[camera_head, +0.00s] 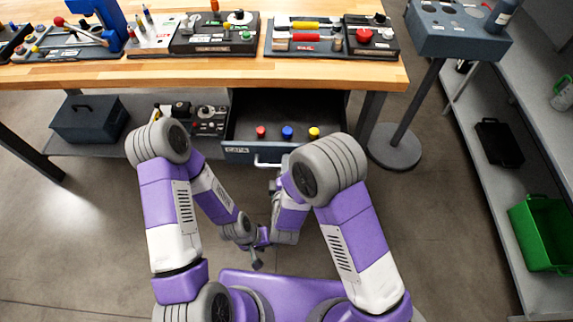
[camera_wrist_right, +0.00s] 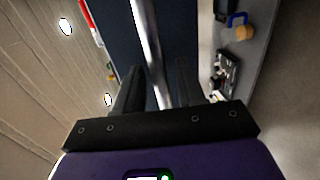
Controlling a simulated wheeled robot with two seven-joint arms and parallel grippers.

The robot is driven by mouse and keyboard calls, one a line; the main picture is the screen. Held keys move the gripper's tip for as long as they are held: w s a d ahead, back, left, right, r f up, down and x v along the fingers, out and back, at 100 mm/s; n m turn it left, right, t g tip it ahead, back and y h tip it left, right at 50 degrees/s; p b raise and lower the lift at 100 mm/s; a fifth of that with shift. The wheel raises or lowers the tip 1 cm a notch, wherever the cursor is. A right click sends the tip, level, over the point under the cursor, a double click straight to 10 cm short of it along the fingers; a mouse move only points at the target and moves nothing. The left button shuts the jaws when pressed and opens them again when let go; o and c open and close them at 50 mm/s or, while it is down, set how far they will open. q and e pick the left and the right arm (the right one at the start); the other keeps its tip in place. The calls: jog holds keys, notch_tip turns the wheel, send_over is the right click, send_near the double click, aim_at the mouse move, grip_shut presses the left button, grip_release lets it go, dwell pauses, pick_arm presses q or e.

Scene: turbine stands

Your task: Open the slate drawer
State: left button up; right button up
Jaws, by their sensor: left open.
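The slate drawer (camera_head: 238,153) is under the wooden workbench and stands pulled out, with its dark inside showing. Its pale bar handle (camera_head: 262,163) is on the front; in the right wrist view the handle (camera_wrist_right: 150,50) runs between the fingers. My right gripper (camera_head: 275,178) is at the handle, partly hidden by my arm in the head view. In the right wrist view its fingers (camera_wrist_right: 156,85) are apart on either side of the bar, with gaps visible. My left gripper (camera_head: 257,264) is open and empty, lower in the head view, away from the drawer.
Red, blue (camera_head: 287,132) and yellow round pieces lie in the drawer. Tool trays cover the bench top (camera_head: 240,72). A dark toolbox (camera_head: 90,118) and parts are on the lower shelf. A round-based stand (camera_head: 395,147) and a shelf with a green crate (camera_head: 541,233) are at right.

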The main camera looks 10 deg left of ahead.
jog(key=p+v, duration=0.1)
jog(key=v, duration=0.6)
jog(key=shift+w, duration=0.1)
jog(key=d+f+m+g, duration=0.7)
jog(key=f+m, duration=0.3)
jog(key=f, duration=0.1)
jog(key=s+d+f+m+g+y+p, duration=0.1)
jog(key=s+d+f+m+g, duration=0.2)
jog(key=s+m+g, duration=0.1)
jog(key=s+d+f+m+g+y, duration=0.2)
jog(key=s+d+f+m+g, duration=0.1)
jog(key=s+m, duration=0.4)
jog(key=shift+s+d+f+m+g+p, duration=0.15)
jog(key=shift+s+d+m+g+p, duration=0.2)
jog(key=shift+s+d+g, duration=0.3)
